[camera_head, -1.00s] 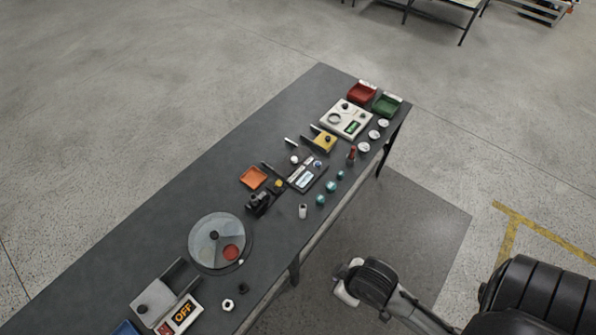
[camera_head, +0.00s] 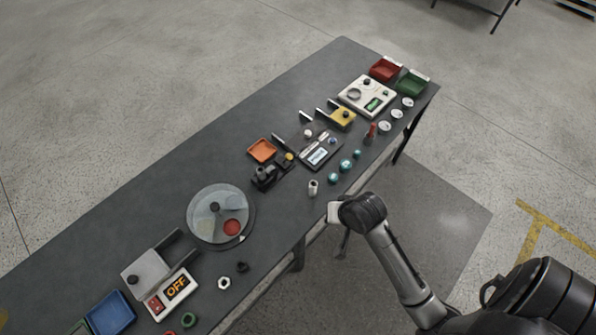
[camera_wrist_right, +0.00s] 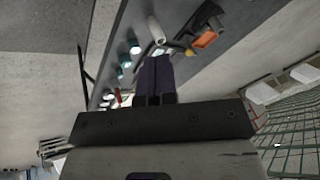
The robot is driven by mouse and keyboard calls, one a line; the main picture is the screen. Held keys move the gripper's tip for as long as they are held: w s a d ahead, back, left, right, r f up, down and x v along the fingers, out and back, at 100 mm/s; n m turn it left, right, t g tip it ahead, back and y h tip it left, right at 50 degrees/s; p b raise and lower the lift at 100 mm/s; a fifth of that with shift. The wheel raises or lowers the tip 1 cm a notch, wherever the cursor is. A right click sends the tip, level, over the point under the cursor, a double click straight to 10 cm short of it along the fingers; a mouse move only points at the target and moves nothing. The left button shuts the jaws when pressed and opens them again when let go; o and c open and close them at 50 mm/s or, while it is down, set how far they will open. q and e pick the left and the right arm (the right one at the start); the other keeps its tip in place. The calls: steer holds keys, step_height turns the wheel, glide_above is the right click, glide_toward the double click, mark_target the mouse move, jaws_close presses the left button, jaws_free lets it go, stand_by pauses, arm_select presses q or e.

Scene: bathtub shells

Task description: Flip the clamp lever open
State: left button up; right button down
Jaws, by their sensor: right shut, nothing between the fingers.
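A small black fixture (camera_head: 264,175) stands on the dark workbench (camera_head: 175,175), beside the orange tray. It looks like the clamp, but its lever is too small to make out surely. A yellow knob (camera_head: 289,156) is close to it. In the right wrist view a dark part with a yellow piece (camera_wrist_right: 174,44) shows beyond the fingers. My right gripper (camera_head: 334,212) is by the bench's front edge, apart from the fixture. In the right wrist view my right gripper (camera_wrist_right: 154,62) has its dark fingers together and empty. My left gripper is not in view.
A white cylinder (camera_head: 313,187) stands between my right gripper and the fixture, with teal balls (camera_head: 345,165) to its right. An orange tray (camera_head: 262,151) lies behind the fixture. A round turntable (camera_head: 218,214) is to the left. The bench's rear strip is clear.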

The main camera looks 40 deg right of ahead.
steer(key=w+d+f+m+t+y+b, duration=0.1)
steer(key=w+d+f+m+t+b, duration=0.2)
steer(key=w+d+f+m+b, duration=0.8)
arm_select(q)
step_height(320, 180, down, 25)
steer(key=b, duration=1.1)
arm_select(e)
steer(key=m+t+y, duration=0.2)
steer(key=m+t, duration=0.1)
steer(key=m, duration=1)
glide_toward(286, 158)
steer(key=s+d, duration=0.1)
steer(key=s, duration=0.1)
steer(key=s+d, duration=0.2)
steer(key=shift+f, duration=0.1)
steer(key=shift+f, duration=0.1)
arm_select(q)
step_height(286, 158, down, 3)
steer(key=b, duration=0.3)
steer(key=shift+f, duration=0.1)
arm_select(e)
steer(key=x, duration=0.9)
steer(key=shift+w+f, duration=0.15)
steer(key=shift+w, duration=0.2)
steer(key=shift+a, duration=0.1)
